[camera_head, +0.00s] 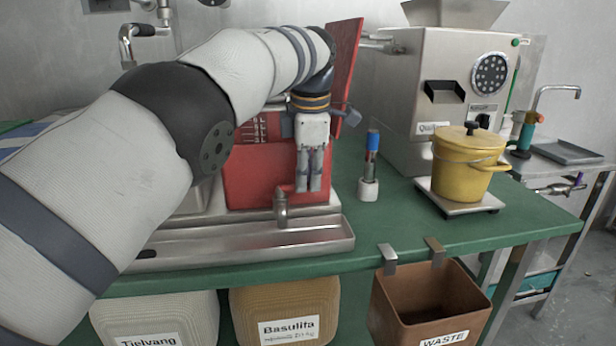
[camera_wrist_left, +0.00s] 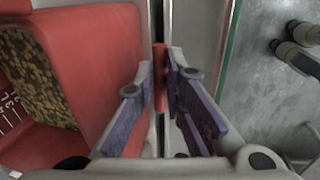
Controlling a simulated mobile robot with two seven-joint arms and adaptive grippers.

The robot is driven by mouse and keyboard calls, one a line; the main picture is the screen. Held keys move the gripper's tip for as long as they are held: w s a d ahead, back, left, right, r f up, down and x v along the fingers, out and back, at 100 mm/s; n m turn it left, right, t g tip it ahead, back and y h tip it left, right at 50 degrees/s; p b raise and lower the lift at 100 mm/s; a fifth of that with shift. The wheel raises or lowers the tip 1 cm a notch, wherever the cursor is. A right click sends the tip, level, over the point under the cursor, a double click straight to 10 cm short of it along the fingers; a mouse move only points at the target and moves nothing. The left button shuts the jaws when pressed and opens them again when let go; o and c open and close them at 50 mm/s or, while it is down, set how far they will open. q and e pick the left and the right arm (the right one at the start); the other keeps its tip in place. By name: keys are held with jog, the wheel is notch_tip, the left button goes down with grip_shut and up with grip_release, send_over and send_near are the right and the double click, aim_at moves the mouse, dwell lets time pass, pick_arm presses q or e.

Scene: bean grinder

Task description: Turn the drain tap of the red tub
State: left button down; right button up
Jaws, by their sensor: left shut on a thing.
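In the left wrist view the tub (camera_wrist_left: 95,50) fills the left side, with mottled brown contents inside. A metal drain spout (camera_head: 281,208) projects from its lower front. My left gripper (camera_head: 309,188) points down in front of the tub, right of the spout. In the left wrist view its purple-padded fingers (camera_wrist_left: 170,65) are shut on a narrow red piece, apparently the drain tap's handle (camera_wrist_left: 160,78). My right gripper is out of view.
A long metal trough (camera_head: 235,243) lies under the spout. A small bottle in a white holder (camera_head: 368,189), a yellow pot (camera_head: 462,170) and a steel grinder (camera_head: 400,85) stand to the right. A brown waste bin (camera_head: 425,310) hangs at the bench's front edge.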

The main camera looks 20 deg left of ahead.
pick_arm(q)
jog(key=shift+f, duration=0.25)
jog(key=shift+n, duration=0.3)
jog(key=c, duration=1.7)
grip_release()
jog(key=shift+a, duration=0.1)
jog(key=shift+o, duration=0.2)
jog(key=shift+r, duration=0.15)
